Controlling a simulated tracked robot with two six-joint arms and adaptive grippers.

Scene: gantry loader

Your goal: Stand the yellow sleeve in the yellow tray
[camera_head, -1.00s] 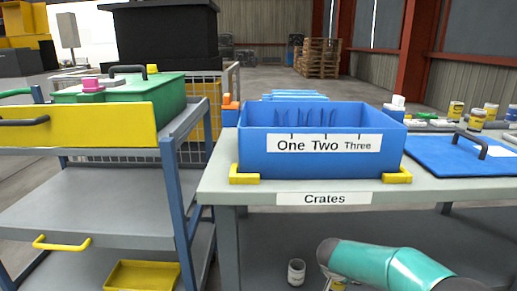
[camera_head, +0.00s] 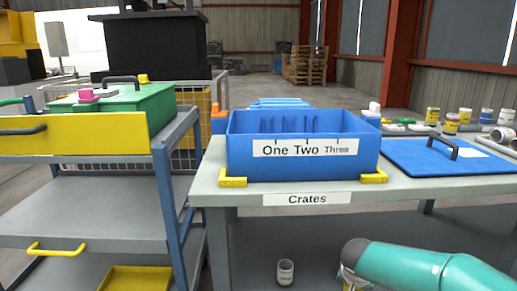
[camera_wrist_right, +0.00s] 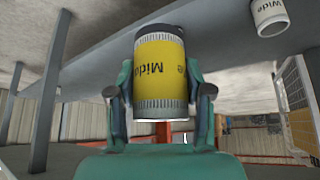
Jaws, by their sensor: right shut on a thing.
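The yellow sleeve (camera_wrist_right: 158,72) shows large in the right wrist view, with ribbed pale bands at both ends, a dark top and partly readable black lettering. My right gripper (camera_wrist_right: 159,88) is shut on it, one finger on each side. In the head view my teal right arm reaches in at the lower right; a small bit of yellow (camera_head: 349,284) shows at its end, mostly hidden by the arm. A yellow tray (camera_head: 140,275) sits low on the cart at the lower left, cut by the picture's bottom edge. The arm's end is well right of it. My left gripper is not in view.
A white sleeve (camera_head: 285,272) stands below the table; a white one shows in the wrist view (camera_wrist_right: 269,15). The table (camera_head: 207,185) holds a blue crate (camera_head: 300,170) and blue lid (camera_head: 420,165). The cart's middle shelf (camera_head: 90,205) is bare; its blue post (camera_head: 168,205) stands beside the table.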

